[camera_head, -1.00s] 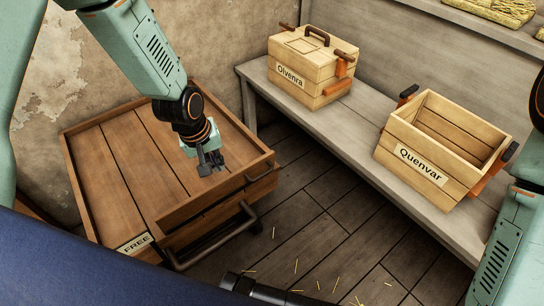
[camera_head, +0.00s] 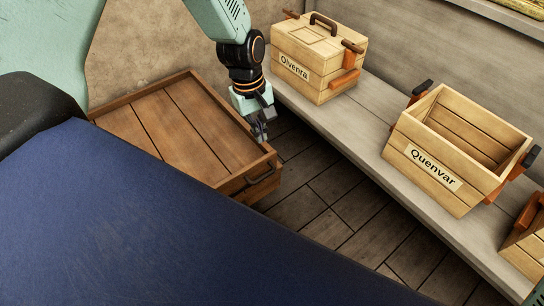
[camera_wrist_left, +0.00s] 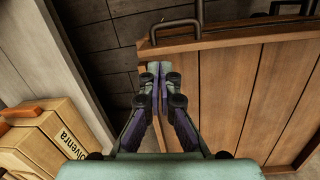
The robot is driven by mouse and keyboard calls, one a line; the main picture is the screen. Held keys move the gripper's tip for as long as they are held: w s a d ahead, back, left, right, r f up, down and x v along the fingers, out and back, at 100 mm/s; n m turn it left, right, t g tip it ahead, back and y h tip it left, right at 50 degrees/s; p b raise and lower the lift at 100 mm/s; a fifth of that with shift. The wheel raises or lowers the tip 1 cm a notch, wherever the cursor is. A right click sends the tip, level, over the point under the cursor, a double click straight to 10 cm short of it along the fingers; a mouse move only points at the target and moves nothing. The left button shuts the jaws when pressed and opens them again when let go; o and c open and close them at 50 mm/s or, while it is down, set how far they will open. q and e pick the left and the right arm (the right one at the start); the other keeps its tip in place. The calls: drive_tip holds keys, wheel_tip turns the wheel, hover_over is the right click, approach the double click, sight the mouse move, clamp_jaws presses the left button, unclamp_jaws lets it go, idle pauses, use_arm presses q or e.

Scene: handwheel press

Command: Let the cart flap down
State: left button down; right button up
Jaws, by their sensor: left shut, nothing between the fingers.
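The wooden cart (camera_head: 180,130) stands at the left in the head view, its planked top bordered by a raised rim. A dark handle (camera_head: 262,176) is on its near right end. The cart also fills the right of the left wrist view (camera_wrist_left: 245,85). I cannot tell which board is the flap. My left gripper (camera_head: 262,132) is shut and empty, pointing down at the cart's right-hand edge. In the wrist view its closed fingertips (camera_wrist_left: 154,75) are over that edge; contact cannot be told. The cart's near left part is hidden by my blue body. My right gripper is out of view.
A grey bench (camera_head: 345,125) runs along the right of the cart. It carries the closed Olvenra crate (camera_head: 318,65), the open Quenvar crate (camera_head: 440,150) and part of another crate (camera_head: 525,240). Bare plank floor (camera_head: 325,205) lies between cart and bench.

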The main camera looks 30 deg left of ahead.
sight(263, 163)
use_arm(q)
drive_tip(key=shift+n+g, duration=0.5)
drive_tip(key=shift+n, duration=0.4)
drive_tip(key=f+b, duration=0.1)
drive_tip(key=f, duration=0.2)
drive_tip(key=s+d+f+b, duration=0.1)
drive_tip(key=f+b, duration=0.1)
drive_tip(key=f, duration=0.1)
drive_tip(key=f+b, duration=0.1)
drive_tip(key=f, duration=0.1)
drive_tip(key=shift+s+d+f, duration=0.15)
drive_tip(key=shift+s+f, duration=0.15)
drive_tip(key=shift+f, duration=0.1)
drive_tip(key=shift+f+b, duration=0.55)
drive_tip(key=shift+f, duration=0.1)
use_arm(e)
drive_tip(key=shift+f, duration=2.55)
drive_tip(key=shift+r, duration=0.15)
use_arm(q)
drive_tip(key=shift+w+d+p, duration=0.1)
drive_tip(key=shift+p, duration=0.2)
drive_tip(key=shift+s+d+r, duration=0.15)
drive_tip(key=shift+s+d, duration=0.05)
drive_tip(key=shift+s, duration=0.1)
drive_tip(key=shift+y+p, duration=0.3)
drive_tip(key=shift+p, duration=0.1)
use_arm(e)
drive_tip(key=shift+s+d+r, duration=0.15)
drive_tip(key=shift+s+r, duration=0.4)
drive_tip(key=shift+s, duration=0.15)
